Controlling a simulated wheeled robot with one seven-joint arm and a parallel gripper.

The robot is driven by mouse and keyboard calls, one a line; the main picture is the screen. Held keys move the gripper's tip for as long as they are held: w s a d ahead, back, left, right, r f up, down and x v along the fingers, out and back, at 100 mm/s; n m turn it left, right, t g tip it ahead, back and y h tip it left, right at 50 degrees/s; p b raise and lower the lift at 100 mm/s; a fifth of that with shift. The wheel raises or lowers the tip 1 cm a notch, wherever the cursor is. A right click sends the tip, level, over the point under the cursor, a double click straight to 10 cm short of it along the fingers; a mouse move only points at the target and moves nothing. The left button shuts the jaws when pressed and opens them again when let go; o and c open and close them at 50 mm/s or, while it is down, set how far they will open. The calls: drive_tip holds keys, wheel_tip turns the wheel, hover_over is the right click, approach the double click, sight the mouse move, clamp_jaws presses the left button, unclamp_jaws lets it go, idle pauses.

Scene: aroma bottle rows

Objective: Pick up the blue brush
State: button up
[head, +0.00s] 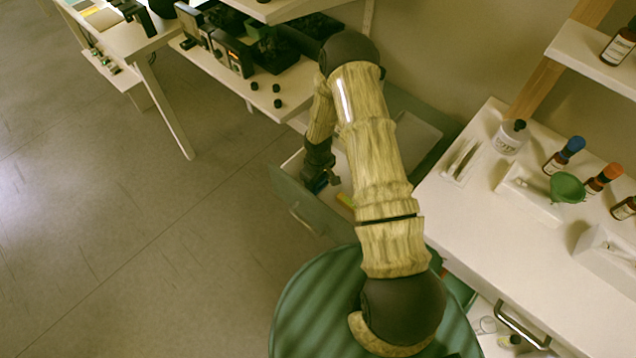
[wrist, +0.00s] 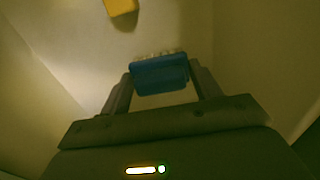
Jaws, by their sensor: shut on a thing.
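In the wrist view the blue brush (wrist: 159,75) is held crosswise between the two fingers of my gripper (wrist: 162,80). Its pale bristles point away from my gripper, toward the drawer floor. In the head view my gripper (head: 320,180) reaches down into an open drawer (head: 300,205) with a green front. A bit of blue shows beside the fingers there, but the brush is mostly hidden by my gripper. I cannot tell whether the brush touches the drawer floor.
A yellow thing (wrist: 122,6) lies in the drawer; it also shows in the head view (head: 346,200). Drawer walls stand close on both sides. A white counter (head: 480,215) with bottles is at right. A shelf (head: 222,72) with dark items is at upper left. The floor at left is clear.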

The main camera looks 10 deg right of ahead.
wheel_tip(320, 180, up, 10)
drive_tip(key=shift+f+p, duration=0.1)
drive_tip(key=shift+p, duration=0.45)
drive_tip(key=o, duration=0.5)
drive_tip(key=shift+c, duration=1.3)
wheel_tip(320, 180, up, 9)
drive_tip(key=m, duration=0.6)
drive_tip(key=shift+d+f+m, duration=0.2)
drive_tip(key=shift+d+m, duration=0.2)
drive_tip(key=shift+d, duration=0.05)
